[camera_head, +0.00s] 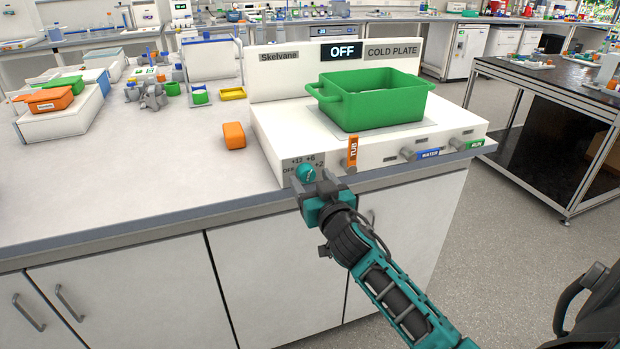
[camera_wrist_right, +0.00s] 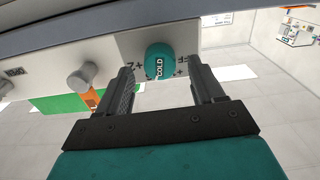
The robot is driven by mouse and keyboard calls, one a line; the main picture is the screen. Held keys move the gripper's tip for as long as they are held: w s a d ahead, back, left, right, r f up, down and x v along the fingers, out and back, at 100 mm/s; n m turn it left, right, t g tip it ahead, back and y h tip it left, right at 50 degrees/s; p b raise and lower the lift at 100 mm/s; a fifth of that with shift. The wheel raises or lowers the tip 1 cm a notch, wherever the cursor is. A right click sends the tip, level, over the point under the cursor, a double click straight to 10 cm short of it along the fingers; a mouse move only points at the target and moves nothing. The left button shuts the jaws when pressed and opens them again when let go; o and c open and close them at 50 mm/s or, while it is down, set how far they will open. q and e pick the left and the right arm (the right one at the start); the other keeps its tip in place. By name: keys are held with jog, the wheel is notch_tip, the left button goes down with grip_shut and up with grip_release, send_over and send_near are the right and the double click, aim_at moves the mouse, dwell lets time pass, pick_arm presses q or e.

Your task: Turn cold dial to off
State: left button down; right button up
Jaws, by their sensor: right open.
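The teal cold dial (camera_head: 306,173) sits on the front left of the white cold plate unit (camera_head: 268,140), with OFF, +12, +6 and +2 marked around it. In the right wrist view the dial (camera_wrist_right: 159,62) carries the word COLD and a white mark. The unit's display (camera_head: 342,51) reads OFF. My right gripper (camera_head: 322,186) is in front of the dial. In the wrist view its open fingers (camera_wrist_right: 163,85) stand on either side below the dial, with gaps to it; they do not clearly touch it. My left gripper is not in view.
A green tub (camera_head: 375,100) rests on the plate. An orange block (camera_head: 234,135) stands left of the unit. The bench's left front is clear.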

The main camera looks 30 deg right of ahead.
jog(key=shift+x, duration=0.85)
jog(key=c, duration=1.1)
